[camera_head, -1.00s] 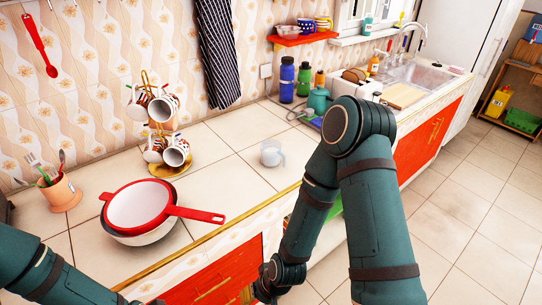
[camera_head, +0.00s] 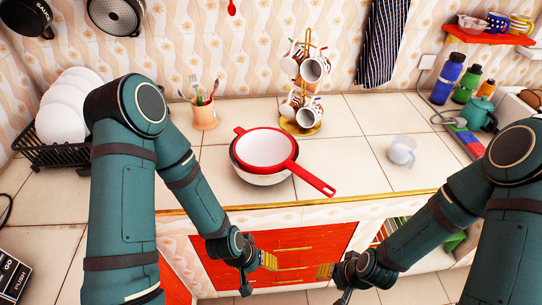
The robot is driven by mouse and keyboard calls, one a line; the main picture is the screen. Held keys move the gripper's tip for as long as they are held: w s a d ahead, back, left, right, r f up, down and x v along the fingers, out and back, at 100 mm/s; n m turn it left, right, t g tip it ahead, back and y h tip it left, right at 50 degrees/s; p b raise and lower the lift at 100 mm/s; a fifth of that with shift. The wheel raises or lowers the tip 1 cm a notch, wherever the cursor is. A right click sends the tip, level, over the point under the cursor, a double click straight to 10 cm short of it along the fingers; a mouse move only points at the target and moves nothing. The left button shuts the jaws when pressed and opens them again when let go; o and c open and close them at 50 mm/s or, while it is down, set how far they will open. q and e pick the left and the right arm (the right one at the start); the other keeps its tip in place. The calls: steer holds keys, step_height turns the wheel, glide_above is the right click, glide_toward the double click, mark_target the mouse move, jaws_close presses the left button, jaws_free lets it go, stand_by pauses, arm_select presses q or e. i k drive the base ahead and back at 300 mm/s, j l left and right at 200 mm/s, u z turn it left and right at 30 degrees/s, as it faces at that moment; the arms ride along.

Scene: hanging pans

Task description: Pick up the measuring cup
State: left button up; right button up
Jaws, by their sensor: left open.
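The measuring cup (camera_head: 402,150) is a small clear or whitish cup with a handle. It stands on the tiled counter at the right, beyond the front edge. My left gripper (camera_head: 258,271) is open and empty, low in front of the red drawers, below the counter edge and left of the cup. My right gripper (camera_head: 334,284) is also low in front of the drawers, left of and below the cup. Its fingers look spread, with nothing between them. Neither gripper touches the cup.
A red-rimmed strainer (camera_head: 268,148) rests on a bowl, handle toward the counter edge. A mug tree (camera_head: 307,85), utensil pot (camera_head: 205,115), dish rack (camera_head: 62,152), bottles (camera_head: 447,78) and teal kettle (camera_head: 478,115) stand around. The counter around the cup is clear.

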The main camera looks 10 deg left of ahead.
mark_target(404, 154)
steer(key=l+u, duration=0.2)
steer(key=u, duration=0.2)
steer(key=l+u, duration=0.45)
steer(key=u, duration=0.3)
steer(key=l+u, duration=0.1)
steer(key=l, duration=0.25)
steer(key=k+l+u, duration=0.15)
steer(key=l, duration=0.15)
steer(key=l+u, duration=0.1)
steer(key=l, duration=0.2)
steer(key=k, duration=0.05)
